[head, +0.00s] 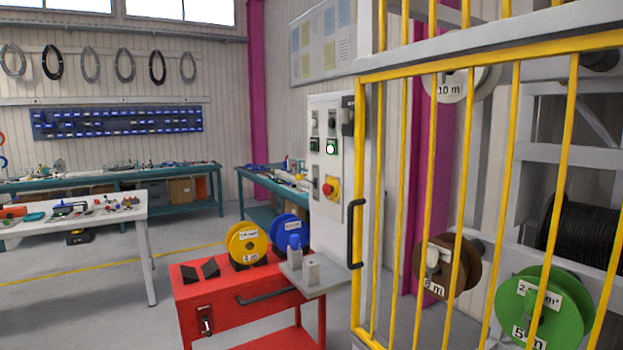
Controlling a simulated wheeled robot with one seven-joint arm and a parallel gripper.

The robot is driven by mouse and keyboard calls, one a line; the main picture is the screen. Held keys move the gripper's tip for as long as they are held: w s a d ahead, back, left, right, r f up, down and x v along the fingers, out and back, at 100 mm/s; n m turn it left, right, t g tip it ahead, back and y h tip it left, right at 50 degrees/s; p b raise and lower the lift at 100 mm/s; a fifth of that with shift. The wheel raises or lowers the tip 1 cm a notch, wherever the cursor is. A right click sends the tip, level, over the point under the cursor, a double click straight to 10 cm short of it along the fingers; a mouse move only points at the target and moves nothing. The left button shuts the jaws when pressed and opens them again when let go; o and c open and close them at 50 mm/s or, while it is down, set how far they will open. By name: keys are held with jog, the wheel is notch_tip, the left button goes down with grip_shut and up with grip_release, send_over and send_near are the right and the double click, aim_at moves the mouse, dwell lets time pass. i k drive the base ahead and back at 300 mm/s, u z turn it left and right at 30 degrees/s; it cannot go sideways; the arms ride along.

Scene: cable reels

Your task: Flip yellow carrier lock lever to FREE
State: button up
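I cannot make out a lever marked FREE or tell which part is the yellow carrier lock lever. A yellow reel (247,243) with a label reading 4 m stands upright on the red cart (250,312). A blue reel (289,230) stands to its right. A small dark latch or handle (206,322) sits on the cart's front; its marking is too small to read. My gripper is not in view.
A yellow barred gate (433,180) with a black handle (355,233) stands at the right. Behind it are a brown reel (446,266), a green reel (545,307) and a white reel (462,82). A grey control cabinet (330,108) stands left of the gate. Left floor is partly clear.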

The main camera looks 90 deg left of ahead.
aim_at(299, 177)
jog(key=u, duration=3.15)
jog(key=i, duration=1.8)
jog(key=u, duration=0.3)
